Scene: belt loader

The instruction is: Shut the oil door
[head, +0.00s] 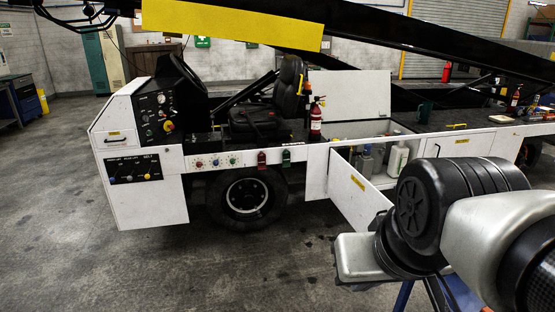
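A white side door (358,193) with a small yellow label stands swung open, outward from the side of the belt loader. Its label is too small to read, so I cannot confirm that it is the oil door. Behind it is an open compartment holding several bottles and containers, among them a large white jug (397,160). A white top lid (349,95) above this compartment also stands raised. My arm covers the lower right foreground, and its silver part overlaps the view just below the open door. My gripper's fingers do not show.
The belt loader's white body (144,201) runs across the view, with a front wheel (246,196) and a driver's seat (256,120). A red extinguisher (316,121) stands near the compartment. The concrete floor (230,270) in front is clear. Something blue stands beneath my arm.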

